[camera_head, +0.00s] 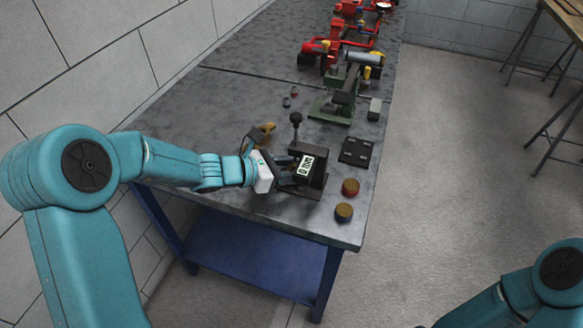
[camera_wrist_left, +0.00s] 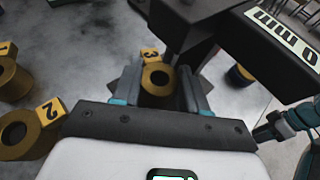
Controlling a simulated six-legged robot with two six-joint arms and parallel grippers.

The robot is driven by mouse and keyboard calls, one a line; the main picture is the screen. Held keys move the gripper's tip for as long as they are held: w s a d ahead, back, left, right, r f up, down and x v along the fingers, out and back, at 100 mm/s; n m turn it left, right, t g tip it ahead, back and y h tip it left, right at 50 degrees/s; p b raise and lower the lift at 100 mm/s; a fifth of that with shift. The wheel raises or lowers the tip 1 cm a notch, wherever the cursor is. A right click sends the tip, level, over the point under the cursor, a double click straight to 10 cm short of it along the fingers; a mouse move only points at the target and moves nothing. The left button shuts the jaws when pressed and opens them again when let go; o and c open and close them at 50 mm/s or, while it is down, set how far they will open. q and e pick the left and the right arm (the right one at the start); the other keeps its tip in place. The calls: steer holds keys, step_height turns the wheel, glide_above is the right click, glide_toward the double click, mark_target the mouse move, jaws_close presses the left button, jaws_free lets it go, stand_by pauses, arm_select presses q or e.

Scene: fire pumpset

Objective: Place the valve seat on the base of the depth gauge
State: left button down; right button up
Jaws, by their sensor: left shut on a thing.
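The depth gauge (camera_head: 306,167) is a black device with an "0 mm" display, near the table's front edge. It also shows at the upper right of the left wrist view (camera_wrist_left: 185,22). Its dark base (camera_head: 299,190) is partly hidden by my gripper. My left gripper (camera_head: 286,177) reaches in from the left at the gauge. In the left wrist view its fingers (camera_wrist_left: 160,92) are shut on a brass ring-shaped valve seat (camera_wrist_left: 157,88) with yellow tag 3. I cannot tell whether the seat touches the base. My right gripper is out of view.
Brass seats tagged 1 (camera_wrist_left: 12,78) and 2 (camera_wrist_left: 25,132) stand to the left in the wrist view. A red-sided (camera_head: 350,187) and a blue-sided (camera_head: 344,212) round piece lie right of the gauge. A black plate (camera_head: 356,151) and a green fixture (camera_head: 333,108) are behind.

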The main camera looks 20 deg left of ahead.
arm_select(q)
steer(key=shift+r, duration=0.1)
steer(key=shift+f, duration=0.2)
steer(key=c, duration=0.9)
jaws_free()
steer(key=shift+r, duration=0.15)
steer(key=shift+s+a+r, duration=0.15)
steer(key=shift+a, duration=0.05)
steer(key=v, duration=1.1)
steer(key=shift+s+a, duration=0.15)
steer(key=shift+s, duration=0.15)
